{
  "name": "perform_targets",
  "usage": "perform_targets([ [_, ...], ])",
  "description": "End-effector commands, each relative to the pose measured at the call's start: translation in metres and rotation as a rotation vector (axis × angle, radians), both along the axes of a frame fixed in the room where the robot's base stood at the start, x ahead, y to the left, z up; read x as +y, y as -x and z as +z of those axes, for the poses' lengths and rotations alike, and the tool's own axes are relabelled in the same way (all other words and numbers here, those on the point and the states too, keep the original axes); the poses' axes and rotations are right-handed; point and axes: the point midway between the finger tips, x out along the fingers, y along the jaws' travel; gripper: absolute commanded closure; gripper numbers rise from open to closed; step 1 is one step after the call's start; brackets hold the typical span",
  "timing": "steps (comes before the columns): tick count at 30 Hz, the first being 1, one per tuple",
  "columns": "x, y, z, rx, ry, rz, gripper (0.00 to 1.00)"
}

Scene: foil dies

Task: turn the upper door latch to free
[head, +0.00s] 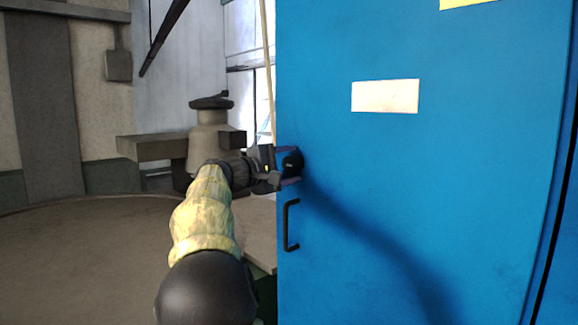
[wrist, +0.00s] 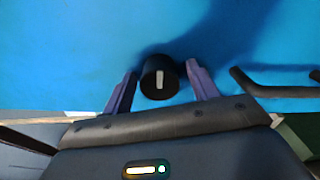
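The blue door (head: 450,190) fills the right of the head view. The upper latch is a round black knob (head: 292,162) near the door's left edge; the wrist view shows it as a black knob (wrist: 159,77) with a pale upright mark on its face. My gripper (head: 279,168) is at the knob in the head view. In the wrist view my gripper (wrist: 160,82) is open, with one purple finger on each side of the knob. A gap shows on both sides, so the fingers look apart from it.
A black bar handle (head: 289,225) sits on the door just below the knob; it also shows at the right of the wrist view (wrist: 270,88). A white label (head: 385,96) is higher on the door. A grey machine (head: 211,130) and a round table-like surface (head: 90,250) are to the left.

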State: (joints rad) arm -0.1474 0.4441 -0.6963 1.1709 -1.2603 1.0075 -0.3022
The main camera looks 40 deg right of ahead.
Motion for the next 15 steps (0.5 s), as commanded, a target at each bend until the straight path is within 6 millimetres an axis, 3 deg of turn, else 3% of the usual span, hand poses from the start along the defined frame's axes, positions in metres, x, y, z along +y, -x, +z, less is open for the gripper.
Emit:
perform_targets([
  [8,0.002,0.000,0.000,0.001,0.000,0.000,0.41],
  [15,0.030,0.002,-0.002,-0.001,-0.001,0.005,0.41],
])
